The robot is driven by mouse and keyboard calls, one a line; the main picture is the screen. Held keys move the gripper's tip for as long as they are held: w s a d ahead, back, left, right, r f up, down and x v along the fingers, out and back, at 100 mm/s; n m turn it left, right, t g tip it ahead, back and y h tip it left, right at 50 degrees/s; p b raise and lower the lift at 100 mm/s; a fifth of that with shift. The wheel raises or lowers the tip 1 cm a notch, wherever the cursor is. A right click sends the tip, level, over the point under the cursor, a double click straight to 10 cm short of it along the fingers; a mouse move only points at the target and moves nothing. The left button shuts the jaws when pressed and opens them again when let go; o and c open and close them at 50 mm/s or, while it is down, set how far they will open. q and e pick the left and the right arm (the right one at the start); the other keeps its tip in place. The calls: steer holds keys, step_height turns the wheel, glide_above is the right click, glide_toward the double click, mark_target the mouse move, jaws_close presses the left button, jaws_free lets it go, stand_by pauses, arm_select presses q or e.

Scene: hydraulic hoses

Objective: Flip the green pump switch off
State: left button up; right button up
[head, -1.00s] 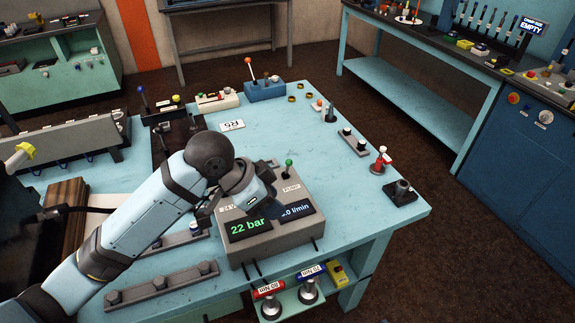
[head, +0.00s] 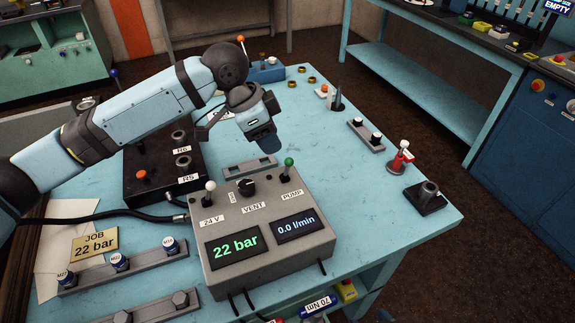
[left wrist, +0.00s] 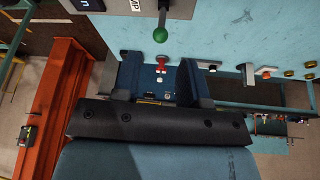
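The grey control box (head: 222,272) stands on the blue table, with displays reading "22 bar" and "0.0 l/min". Its pump switch (head: 288,167) is a short lever with a green ball tip, standing roughly upright above the PUMP label. My left gripper (head: 267,143) hangs above and behind the box, just left of the green tip in the head view, apart from it. In the left wrist view its two dark blue fingers (left wrist: 160,75) stand apart with nothing gripped. The green tip (left wrist: 160,35) shows beyond them at the top. My right gripper is not in view.
A white-tipped 24 V switch (head: 210,190) and a black VENT knob (head: 245,186) share the box top. A dark block with fittings (head: 150,185) stands to the left. A red-and-white valve (head: 400,158) and a black fitting (head: 427,195) stand right.

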mark_target(288, 166)
arm_select(q)
steer(key=x, duration=1)
steer(key=shift+w, duration=0.15)
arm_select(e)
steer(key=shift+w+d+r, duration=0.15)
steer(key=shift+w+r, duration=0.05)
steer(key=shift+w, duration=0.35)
arm_select(q)
steer(key=shift+c, duration=0.2)
